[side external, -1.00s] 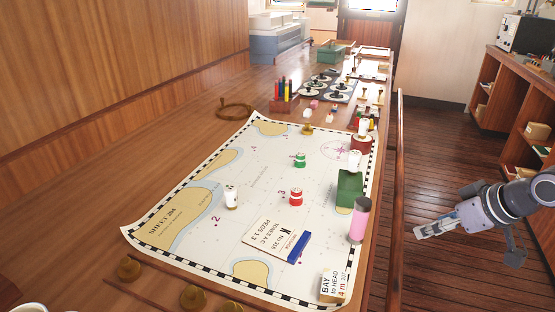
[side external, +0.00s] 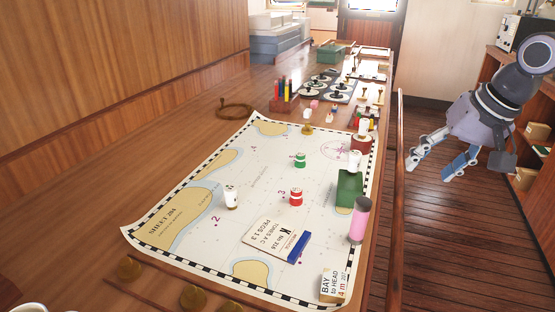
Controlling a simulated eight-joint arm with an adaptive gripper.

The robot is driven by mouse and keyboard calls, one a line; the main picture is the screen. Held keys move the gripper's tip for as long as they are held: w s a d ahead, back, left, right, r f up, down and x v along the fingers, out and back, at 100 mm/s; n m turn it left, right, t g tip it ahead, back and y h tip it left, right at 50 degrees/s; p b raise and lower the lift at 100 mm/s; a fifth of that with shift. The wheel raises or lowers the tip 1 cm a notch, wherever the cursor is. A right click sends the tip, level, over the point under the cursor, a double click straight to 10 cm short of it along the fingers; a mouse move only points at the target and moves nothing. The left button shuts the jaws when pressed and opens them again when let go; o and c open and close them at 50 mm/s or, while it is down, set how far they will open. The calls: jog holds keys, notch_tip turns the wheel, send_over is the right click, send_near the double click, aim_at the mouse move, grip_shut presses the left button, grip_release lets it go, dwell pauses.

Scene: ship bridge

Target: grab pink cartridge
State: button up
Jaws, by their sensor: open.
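The pink cartridge (side external: 359,221) stands upright near the right edge of the chart (side external: 262,195), with a darker band at its top. It is just in front of a green block (side external: 349,188). My gripper (side external: 428,165) is at the right, beyond the table's rail, with its fingers apart and nothing between them. It is clear of the cartridge, to its right and higher in the picture.
A red-and-white and a green-and-white piece (side external: 300,160) stand on the chart. A card with a blue bar (side external: 298,247) and a lettered block (side external: 334,287) lie nearby. A wooden rail (side external: 397,200) runs along the table's right edge, between my gripper and the chart.

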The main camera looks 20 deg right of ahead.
jog(key=w+a+m+g, duration=0.2)
jog(key=w+a+m, duration=0.25)
jog(key=m, duration=0.25)
jog(key=m+g, duration=0.3)
jog(key=m, duration=0.3)
send_over(358, 226)
jog(key=w, duration=0.1)
jog(key=shift+d+f+h, duration=0.3)
jog(key=shift+d+f, duration=0.1)
jog(key=shift+f, duration=0.2)
jog(key=shift+m, duration=0.5)
jog(key=f, duration=0.4)
jog(key=shift+w+a+f, duration=0.1)
jog(key=shift+a+f, duration=0.15)
jog(key=shift+f, duration=0.15)
notch_tip(358, 226, down, 6)
jog(key=shift+d+f, duration=0.25)
jog(key=shift+f, duration=1.1)
jog(key=shift+d+f, duration=0.2)
jog(key=shift+f, duration=1.1)
jog(key=shift+c, duration=0.3)
grip_shut()
